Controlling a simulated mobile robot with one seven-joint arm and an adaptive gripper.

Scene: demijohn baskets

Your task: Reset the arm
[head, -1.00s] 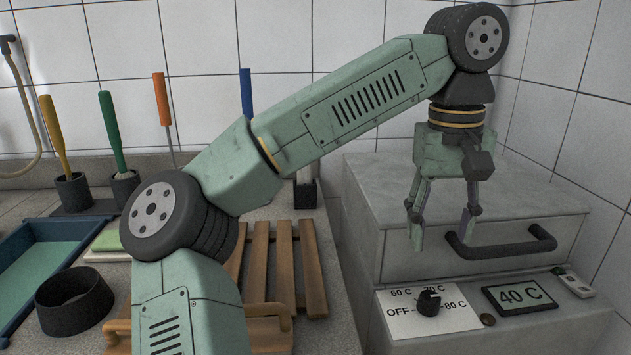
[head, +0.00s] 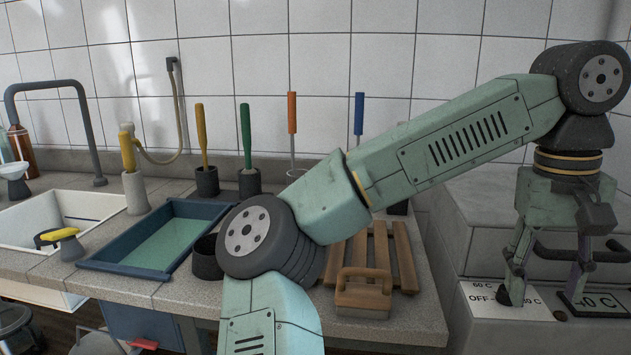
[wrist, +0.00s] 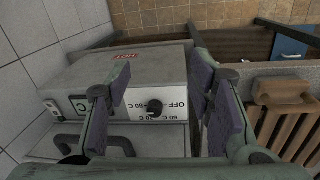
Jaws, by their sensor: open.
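My gripper (head: 549,288) hangs fingers-down from my pale green arm at the right of the head view. Its fingers are apart with nothing between them. In the head view it overlaps the front of a grey box unit (head: 472,215), and a finger partly covers the dial panel. In the wrist view my gripper (wrist: 160,82) frames the box's black dial (wrist: 154,107) between its spread fingers. I cannot tell the exact gap from fingers to box; no contact is clear.
A wooden slatted rack (head: 405,255), a blue tray (head: 125,266) and a dark round pot (head: 206,262) stand on the counter. Several handled tools, such as the green one (head: 246,130), stand behind. A sink (head: 40,222) and tap are at left; a tiled wall closes the back.

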